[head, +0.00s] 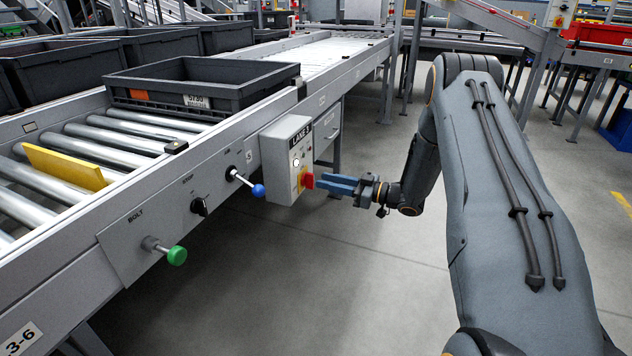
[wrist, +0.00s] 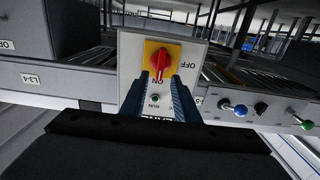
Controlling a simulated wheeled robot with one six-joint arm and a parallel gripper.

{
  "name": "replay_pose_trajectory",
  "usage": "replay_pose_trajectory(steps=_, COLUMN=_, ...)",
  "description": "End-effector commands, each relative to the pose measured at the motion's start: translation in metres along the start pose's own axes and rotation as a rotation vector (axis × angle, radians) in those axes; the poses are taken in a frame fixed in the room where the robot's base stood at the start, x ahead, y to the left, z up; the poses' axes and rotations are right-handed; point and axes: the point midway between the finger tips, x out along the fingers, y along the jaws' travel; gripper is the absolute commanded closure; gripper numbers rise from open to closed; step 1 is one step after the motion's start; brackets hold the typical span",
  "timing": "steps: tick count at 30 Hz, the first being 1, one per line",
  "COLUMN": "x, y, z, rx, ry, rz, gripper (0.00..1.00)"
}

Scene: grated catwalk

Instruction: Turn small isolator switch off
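The small isolator switch is a red knob (head: 307,180) on a yellow plate on the front of a grey box (head: 287,143). In the wrist view the picture is upside down, and the red knob (wrist: 159,63) sits on its yellow plate (wrist: 149,49). The knob's handle lies in line with the ON mark; OFF is printed to its right there. My gripper (head: 325,183) has blue fingers and points at the knob. In the wrist view the fingers are apart, one on each side of the knob's near end; I cannot tell whether they touch it.
The box is mounted on a roller conveyor's side rail. Beside it are a blue-ended lever (head: 258,190), a black selector knob (head: 199,207) and a green-ended bolt (head: 177,255). A dark tote (head: 196,103) stands on the rollers. The floor below my gripper is clear.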

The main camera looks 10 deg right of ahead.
Motion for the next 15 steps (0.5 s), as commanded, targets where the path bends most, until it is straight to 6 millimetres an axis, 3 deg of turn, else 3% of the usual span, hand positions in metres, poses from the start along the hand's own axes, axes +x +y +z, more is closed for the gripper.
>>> replay_pose_trajectory(steps=6, x=0.032, y=0.000, z=0.001, rx=0.000, ry=-0.001, rz=0.000, gripper=0.72)
replay_pose_trajectory(steps=15, x=0.044, y=0.000, z=0.000, rx=0.000, ry=0.000, rz=0.002, gripper=0.72)
